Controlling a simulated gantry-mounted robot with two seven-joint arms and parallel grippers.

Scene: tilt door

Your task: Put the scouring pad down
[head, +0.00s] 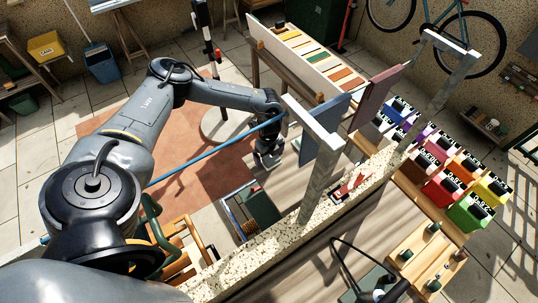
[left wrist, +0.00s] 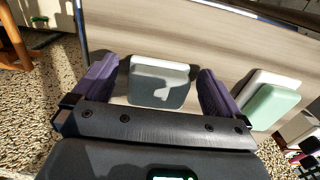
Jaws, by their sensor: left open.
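My left gripper (head: 267,160) hangs over the work area beside the pale upright frame in the head view. In the left wrist view its two purple fingers are spread wide apart. A pad with a white layer and a grey-green layer (left wrist: 160,83) sits between them, with gaps visible on both sides. A second white and light green pad (left wrist: 270,98) lies outside the right finger. Either could be the scouring pad. A wood-grain surface (left wrist: 200,42) is behind both; contact with it is unclear. I cannot make out the pads in the head view. My right gripper is not in view.
A speckled beam (head: 270,255) with pale posts (head: 322,180) crosses near my left arm. A blue panel (head: 320,130) stands close to the gripper. Coloured bins (head: 470,210) are at the right. A wooden tray (head: 427,262) is at the lower right.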

